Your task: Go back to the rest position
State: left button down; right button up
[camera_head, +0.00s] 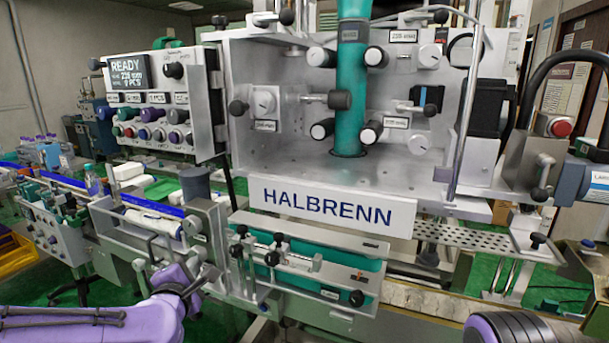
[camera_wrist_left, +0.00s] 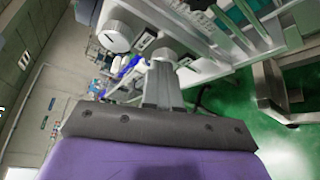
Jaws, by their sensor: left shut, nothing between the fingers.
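My left arm comes in from the lower left of the head view. Its left gripper (camera_head: 207,277) is shut and empty, in front of the lower left part of the sleeve applicator (camera_head: 290,80). In the left wrist view the closed fingers (camera_wrist_left: 162,80) point away from the camera with nothing between them. I cannot tell whether they touch the machine. A purple and dark rounded part of my right arm shows at the lower right of the head view; its gripper is not in view.
The HALBRENN plate (camera_head: 332,207) hangs on the machine's front, above clamps and rails. A conveyor (camera_head: 130,205) runs off to the left. A control panel (camera_head: 150,100) reads READY. A red button (camera_head: 559,128) stands at right. Green floor (camera_wrist_left: 285,150) shows clear in the wrist view.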

pick_arm(q)
jog(key=s+f+m+g, duration=0.4)
jog(key=s+f+m, duration=0.3)
jog(key=f, duration=0.7)
jog(key=s+f+m+g, duration=0.35)
jog(key=s+f, duration=0.55)
jog(key=f, duration=0.5)
jog(key=s+a+f+m+g, duration=0.1)
jog(key=s+a+f+m, duration=0.1)
jog(key=s, duration=0.5)
jog(key=s+a+f+m+g+y, duration=0.1)
jog(key=s+a+f+m+g, duration=0.1)
jog(key=s+f, duration=0.3)
jog(key=s+a+f+m+g, duration=0.2)
jog(key=s+f, duration=0.2)
jog(key=s, duration=0.5)
jog(key=shift+s+y, duration=0.3)
jog(key=shift+y, duration=0.1)
